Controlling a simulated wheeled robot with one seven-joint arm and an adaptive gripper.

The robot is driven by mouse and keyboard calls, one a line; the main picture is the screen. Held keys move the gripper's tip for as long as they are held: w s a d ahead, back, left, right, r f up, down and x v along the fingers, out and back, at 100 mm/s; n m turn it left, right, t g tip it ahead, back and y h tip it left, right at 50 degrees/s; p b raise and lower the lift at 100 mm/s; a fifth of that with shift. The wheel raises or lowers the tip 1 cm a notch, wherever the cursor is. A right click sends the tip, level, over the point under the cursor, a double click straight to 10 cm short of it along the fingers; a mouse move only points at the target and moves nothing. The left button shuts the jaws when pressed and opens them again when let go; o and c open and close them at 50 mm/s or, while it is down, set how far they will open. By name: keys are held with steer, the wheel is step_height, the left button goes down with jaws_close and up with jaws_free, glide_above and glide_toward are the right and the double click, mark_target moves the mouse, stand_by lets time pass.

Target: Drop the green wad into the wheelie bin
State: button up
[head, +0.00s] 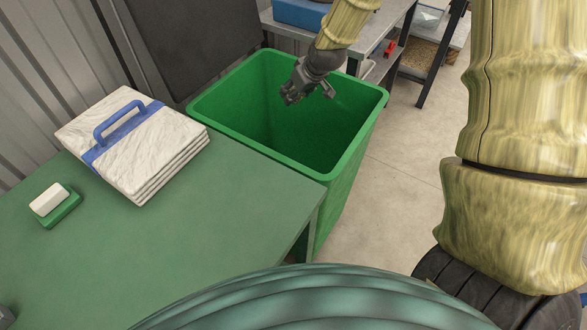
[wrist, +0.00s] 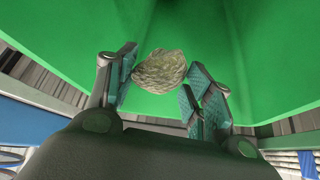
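My gripper (head: 308,96) hangs over the opening of the green wheelie bin (head: 352,165), with its fingers spread and bin green visible between them in the head view. In the wrist view my gripper (wrist: 162,85) has one finger at left and two at right. The rough grey-green wad (wrist: 160,72) shows in the gap between the fingertips, against the green bin interior. I cannot tell how far beyond the fingertips it lies. I make out no wad in the head view. The bin floor is mostly hidden by the near wall.
A green table (head: 190,235) adjoins the bin at left. On it are a stack of white slabs (head: 165,150) with a blue handled strap, and a white block (head: 48,198) on a green base. A grey bench (head: 375,60) stands behind. Floor (head: 400,170) is clear to the right.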

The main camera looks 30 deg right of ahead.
steer(key=o, duration=0.3)
steer(key=v, duration=1.2)
stand_by(0.7)
